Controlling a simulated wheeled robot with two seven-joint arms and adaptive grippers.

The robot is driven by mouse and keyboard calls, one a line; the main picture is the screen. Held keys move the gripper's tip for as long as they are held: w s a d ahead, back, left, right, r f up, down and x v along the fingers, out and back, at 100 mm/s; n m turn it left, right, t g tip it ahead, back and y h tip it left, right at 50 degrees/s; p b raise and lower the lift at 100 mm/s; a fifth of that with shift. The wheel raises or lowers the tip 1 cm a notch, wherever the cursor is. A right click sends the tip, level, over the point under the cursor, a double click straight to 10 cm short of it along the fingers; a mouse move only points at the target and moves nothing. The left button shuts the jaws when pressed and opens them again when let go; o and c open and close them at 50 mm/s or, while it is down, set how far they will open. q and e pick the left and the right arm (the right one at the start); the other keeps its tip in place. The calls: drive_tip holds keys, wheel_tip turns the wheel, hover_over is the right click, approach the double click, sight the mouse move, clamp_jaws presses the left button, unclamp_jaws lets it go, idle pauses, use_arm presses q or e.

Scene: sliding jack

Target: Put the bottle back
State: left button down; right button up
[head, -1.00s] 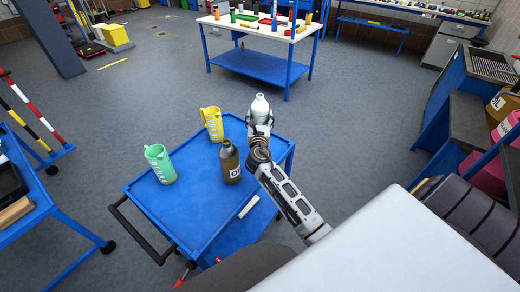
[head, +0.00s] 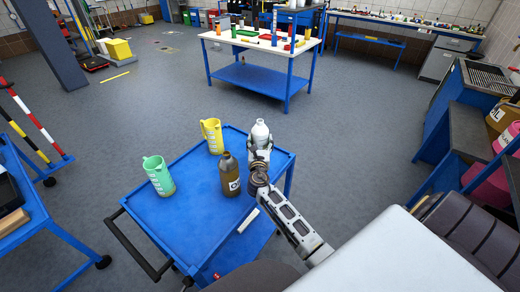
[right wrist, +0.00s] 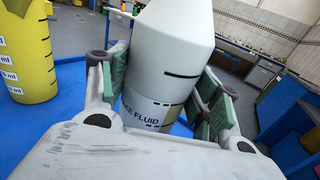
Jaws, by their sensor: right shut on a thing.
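A white bottle (head: 261,133) stands upright at the far right corner of the blue cart (head: 187,213). My right gripper (head: 259,150) is shut around it. In the right wrist view the white bottle (right wrist: 165,65) sits between the green finger pads of my right gripper (right wrist: 160,90), and its label reads "KE FLUID". Whether its base touches the cart is hidden by the gripper. A brown bottle (head: 230,176) stands on the cart to the left of my right gripper. My left gripper does not show.
A yellow jug (head: 212,135) and a green jug (head: 158,177) stand on the cart; the yellow one also shows in the right wrist view (right wrist: 28,50). A white-topped workbench (head: 258,45) with tools stands beyond. Shelves with pink containers (head: 492,185) are at right.

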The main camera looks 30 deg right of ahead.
sight(260, 148)
drive_tip(key=shift+f+b, duration=0.4)
drive_tip(key=shift+f, duration=1.45)
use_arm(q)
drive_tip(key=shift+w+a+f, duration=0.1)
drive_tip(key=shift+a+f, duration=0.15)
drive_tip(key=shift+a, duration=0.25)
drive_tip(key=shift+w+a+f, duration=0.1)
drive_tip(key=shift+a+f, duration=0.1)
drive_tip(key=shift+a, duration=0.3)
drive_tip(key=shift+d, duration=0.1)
use_arm(e)
drive_tip(key=shift+f, duration=0.1)
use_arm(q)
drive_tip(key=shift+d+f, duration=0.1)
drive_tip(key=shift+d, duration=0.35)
use_arm(e)
drive_tip(key=o, duration=1.4)
drive_tip(key=shift+c, duration=0.2)
